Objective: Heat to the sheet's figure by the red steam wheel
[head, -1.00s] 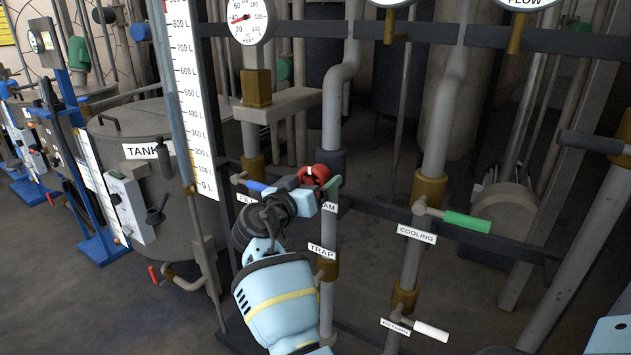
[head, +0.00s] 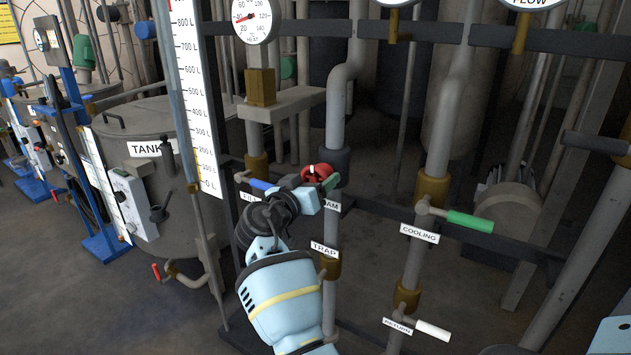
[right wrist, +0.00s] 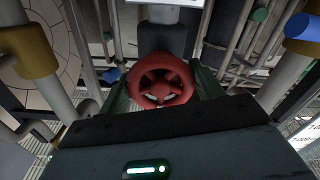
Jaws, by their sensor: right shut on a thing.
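The red steam wheel (head: 317,175) is on the vertical pipe in the middle of the head view, above a partly covered label ending in "AM". My right gripper (head: 325,187) is shut on the wheel and covers part of it. In the right wrist view the red wheel (right wrist: 161,81) sits between the two dark green fingers. A round heat gauge (head: 253,17) with a red needle low on its scale is at the top, partly cut off. I do not make out the sheet. My left gripper is not in view.
The green cooling handle (head: 469,222) and white return handle (head: 431,330) stand to the right. The blue fill handle (head: 262,185) is close left of my gripper. The trap label (head: 324,248) is just right of my forearm. The tank (head: 145,125) stands at left.

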